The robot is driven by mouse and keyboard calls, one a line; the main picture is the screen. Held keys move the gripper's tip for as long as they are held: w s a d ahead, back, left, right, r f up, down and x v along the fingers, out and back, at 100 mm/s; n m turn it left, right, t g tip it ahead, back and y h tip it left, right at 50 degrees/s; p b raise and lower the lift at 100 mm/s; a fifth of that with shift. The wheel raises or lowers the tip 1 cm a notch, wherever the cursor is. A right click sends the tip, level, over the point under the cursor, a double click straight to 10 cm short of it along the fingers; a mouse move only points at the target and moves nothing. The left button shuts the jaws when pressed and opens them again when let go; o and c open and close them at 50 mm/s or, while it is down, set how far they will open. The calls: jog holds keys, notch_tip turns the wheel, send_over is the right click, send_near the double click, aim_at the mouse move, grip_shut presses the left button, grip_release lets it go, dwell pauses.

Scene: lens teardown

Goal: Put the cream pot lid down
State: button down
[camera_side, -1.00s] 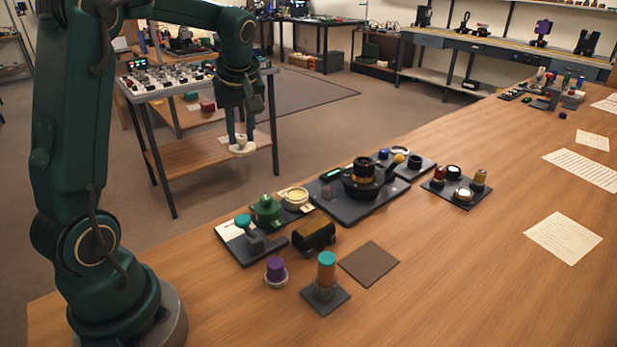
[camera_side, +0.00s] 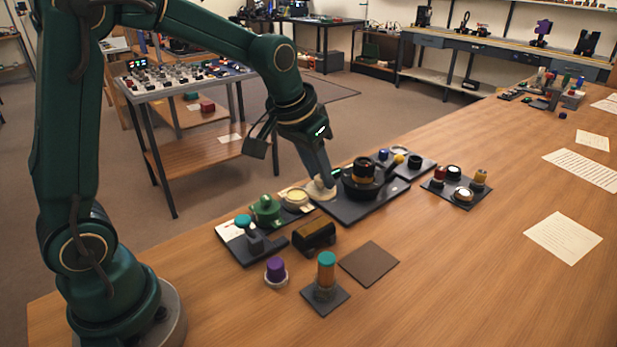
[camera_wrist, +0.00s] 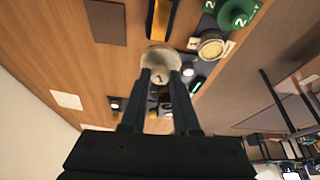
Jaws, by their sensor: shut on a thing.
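The cream pot lid (camera_side: 319,190) is a pale round disc with a small knob. My gripper (camera_side: 324,180) is shut on it, pointing down at a slant. In the side view the lid is between the open cream-coloured pot (camera_side: 294,196) and the dark tray (camera_side: 355,213) with the black lens assembly (camera_side: 362,180). I cannot tell whether it touches anything below. In the wrist view the lid (camera_wrist: 160,60) is between my fingertips (camera_wrist: 160,78), and the cream-coloured pot (camera_wrist: 211,46) is to its right.
A green lidded pot (camera_side: 265,209) stands left of the cream-coloured pot. A dark brown box-like block (camera_side: 314,233), a purple-topped piece (camera_side: 276,270) and a teal-capped cylinder (camera_side: 326,272) stand nearer. A flat brown square mat (camera_side: 369,263) is bare. The table to the right is largely clear.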

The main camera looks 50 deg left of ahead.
jog(key=d+f, duration=0.2)
jog(key=d, duration=0.1)
jog(key=w+d+f, duration=0.1)
jog(key=d+f, duration=0.1)
jog(key=d, duration=0.2)
jog(key=w+d+f, duration=0.1)
jog(key=d+f, duration=0.1)
jog(key=d, duration=0.1)
jog(key=shift+w+d+f, duration=0.25)
jog(key=shift+d+f, duration=0.1)
jog(key=shift+f, duration=1.95)
jog(key=shift+f, duration=0.1)
jog(key=c, duration=0.7)
grip_release()
jog(key=shift+o, duration=0.2)
